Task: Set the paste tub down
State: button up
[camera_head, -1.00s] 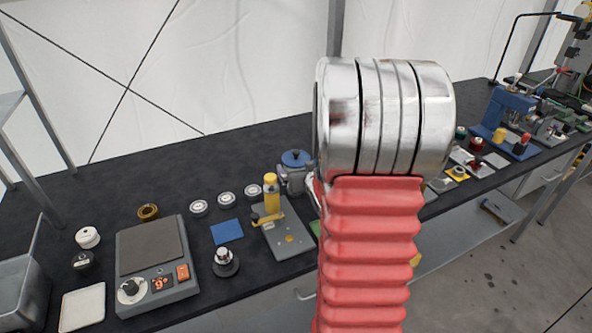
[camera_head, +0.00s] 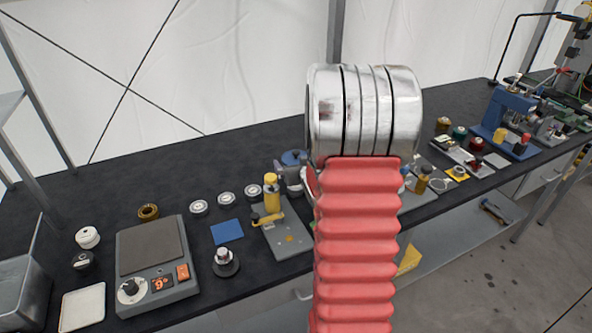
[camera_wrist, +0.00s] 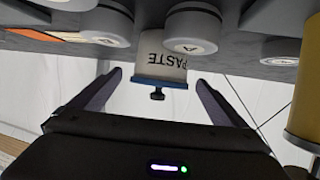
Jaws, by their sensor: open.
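The paste tub (camera_wrist: 165,55) shows upside down in the wrist view, pale with a "PASTE" label, a blue lid and a dark knob. My gripper (camera_wrist: 159,78) is open, its two dark fingers spread to either side of the tub with white gaps between. The tub is apart from both fingers in the picture; its base is behind the pale discs, so I cannot tell how it rests.
A blue-topped grey object (camera_head: 293,158) stands beside my arm. Several pale discs (camera_head: 227,199), a yellow bottle (camera_head: 271,193), a blue pad (camera_head: 228,231) and a scale (camera_head: 154,262) are on the black bench. Bare bench lies behind the discs.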

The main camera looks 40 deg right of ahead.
jog(key=shift+c, duration=0.7)
jog(key=c, duration=1.3)
jog(key=shift+c, duration=0.2)
jog(key=shift+r, duration=0.15)
notch_tip(320, 180, up, 10)
